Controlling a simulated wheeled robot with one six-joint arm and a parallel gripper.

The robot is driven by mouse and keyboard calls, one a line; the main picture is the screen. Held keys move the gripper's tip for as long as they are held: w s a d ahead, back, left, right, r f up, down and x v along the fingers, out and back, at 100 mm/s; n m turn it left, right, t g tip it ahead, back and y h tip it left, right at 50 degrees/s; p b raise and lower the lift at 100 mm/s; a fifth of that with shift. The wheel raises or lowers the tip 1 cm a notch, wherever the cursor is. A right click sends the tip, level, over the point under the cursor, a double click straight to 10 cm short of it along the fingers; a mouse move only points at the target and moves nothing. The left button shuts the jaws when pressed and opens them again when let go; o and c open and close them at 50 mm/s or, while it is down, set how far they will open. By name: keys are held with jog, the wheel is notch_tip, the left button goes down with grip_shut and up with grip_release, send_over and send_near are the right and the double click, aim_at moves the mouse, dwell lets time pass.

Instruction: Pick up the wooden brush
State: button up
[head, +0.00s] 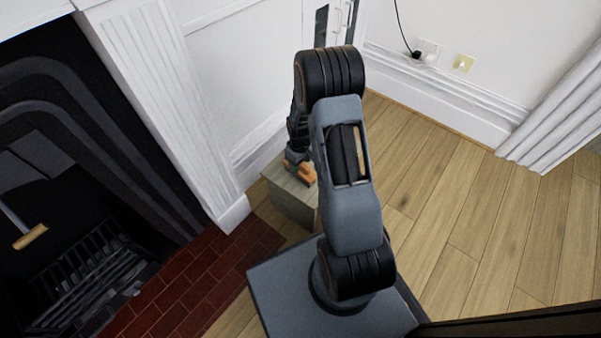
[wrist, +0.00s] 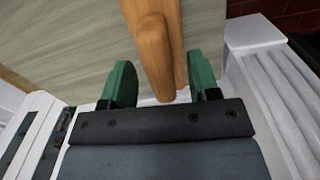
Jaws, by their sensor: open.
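The wooden brush (wrist: 153,45) shows as a smooth orange-brown wooden piece in the wrist view, coming down from the top edge. Its end lies between the two green fingers of my gripper (wrist: 160,66). The fingers stand apart, one on each side, with a visible gap on the left; whether the right one touches the wood I cannot tell. In the head view an orange-brown part of the brush (head: 302,174) shows on a small pale wooden box, just below my gripper (head: 296,160). My arm hides part of this area, and no bristles are visible.
The pale box (head: 290,200) stands close to the white fireplace surround (head: 165,95). A dark fireplace with a grate (head: 95,275) and red brick hearth (head: 190,295) is at left. Wooden floor (head: 470,215) is clear at right, before the white wall and sockets (head: 430,52).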

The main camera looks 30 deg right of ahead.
jog(key=shift+f, duration=0.35)
jog(key=shift+r, duration=0.1)
grip_shut()
jog(key=shift+r, duration=0.1)
jog(key=shift+r+p, duration=0.3)
jog(key=shift+p, duration=0.05)
jog(key=r+p, duration=0.2)
jog(key=r, duration=0.1)
jog(key=shift+s+a+r, duration=0.2)
jog(key=shift+r, duration=0.05)
jog(key=s+a+r+p, duration=0.5)
jog(key=s+a+r, duration=0.2)
jog(key=s, duration=0.4)
jog(key=shift+s+r+p, duration=0.25)
jog(key=shift+r+p, duration=0.05)
jog(key=shift+r, duration=0.55)
